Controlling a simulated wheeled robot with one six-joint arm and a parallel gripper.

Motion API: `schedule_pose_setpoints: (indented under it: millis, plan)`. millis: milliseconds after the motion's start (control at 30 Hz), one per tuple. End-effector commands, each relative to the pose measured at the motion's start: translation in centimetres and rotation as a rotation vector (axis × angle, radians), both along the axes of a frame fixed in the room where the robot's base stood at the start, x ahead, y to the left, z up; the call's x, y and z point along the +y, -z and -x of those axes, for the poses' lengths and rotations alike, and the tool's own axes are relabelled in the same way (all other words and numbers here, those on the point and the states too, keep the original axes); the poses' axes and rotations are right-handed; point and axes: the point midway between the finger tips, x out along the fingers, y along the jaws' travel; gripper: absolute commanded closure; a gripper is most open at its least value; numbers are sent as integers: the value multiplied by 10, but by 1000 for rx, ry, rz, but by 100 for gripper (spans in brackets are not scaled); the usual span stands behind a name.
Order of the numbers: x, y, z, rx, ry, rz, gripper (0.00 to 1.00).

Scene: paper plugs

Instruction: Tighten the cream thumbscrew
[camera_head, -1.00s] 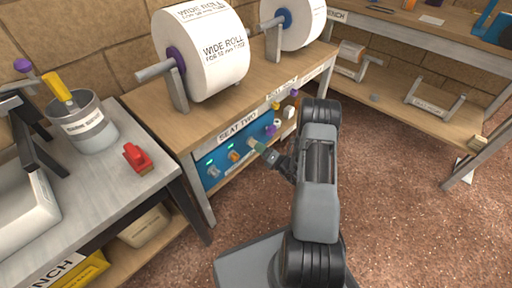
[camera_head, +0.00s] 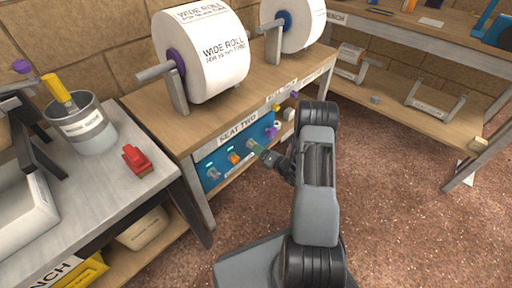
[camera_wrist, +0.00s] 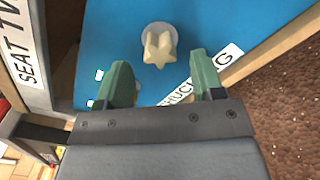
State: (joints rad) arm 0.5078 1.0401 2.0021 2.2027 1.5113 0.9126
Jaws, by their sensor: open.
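The cream thumbscrew (camera_wrist: 160,46) is a lobed knob on a pale round collar on the blue panel (camera_wrist: 110,30). In the wrist view it sits just beyond my fingertips, roughly centred between them. My gripper (camera_wrist: 158,64) is open, its two green fingers apart with nothing between them. In the head view the thumbscrew (camera_head: 251,145) is small, at the right of a row on the blue panel (camera_head: 222,166). My gripper (camera_head: 262,151) points at it from the right, close in front. Whether a finger touches it cannot be told.
A grey knob (camera_head: 213,174) and an orange knob (camera_head: 234,158) are left of the thumbscrew. More knobs, one purple (camera_head: 271,131), are to its right. The "SEAT TWO" bench (camera_head: 135,104) overhangs the panel. A red object (camera_head: 136,160) lies on the left bench.

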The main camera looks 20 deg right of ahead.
Motion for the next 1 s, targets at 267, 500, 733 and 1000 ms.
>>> schedule_pose_setpoints:
  millis: [267,500,733,1000]
  plan:
    - [7,0,-14,-2,-1,2,38]
    - [11,0,-25,-1,-1,1,38]
    - [12,0,-27,-1,1,0,38]
    - [12,0,-26,-1,1,0,56]
